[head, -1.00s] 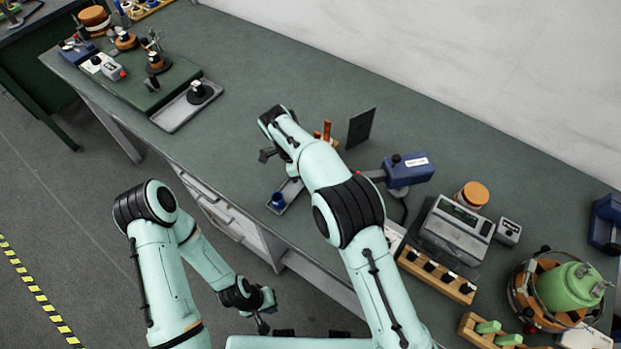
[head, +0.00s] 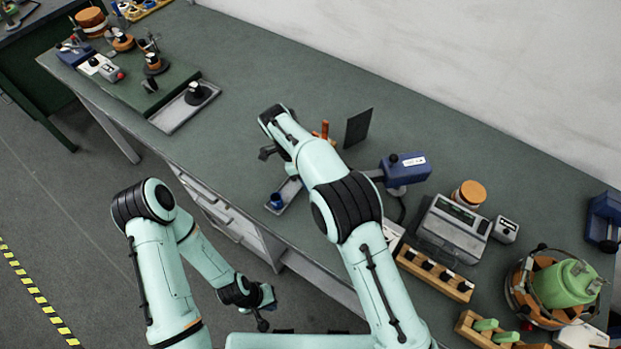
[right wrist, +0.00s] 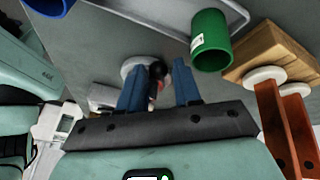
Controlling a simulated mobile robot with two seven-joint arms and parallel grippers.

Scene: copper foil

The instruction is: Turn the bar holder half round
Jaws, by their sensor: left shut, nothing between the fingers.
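The bar holder appears to be the wooden block (right wrist: 268,48) with two copper-coloured bars (right wrist: 270,118) at the right of the right wrist view. In the head view only a bar end (head: 325,129) shows behind my right arm; the block is mostly hidden there. My right gripper (right wrist: 160,75) has its blue fingers apart, left of the block and not touching it. A dark piece with red shows between or behind the fingers. In the head view my right gripper is mostly hidden by its arm. My left gripper (head: 265,312) is shut and empty, off the bench's front edge.
A green cup (right wrist: 210,42) stands near the block by a tray. A blue cup (head: 277,201) sits on the tray (head: 291,192). A dark upright plate (head: 358,127) and a blue device (head: 405,169) stand right of my arm. The bench's middle left is clear.

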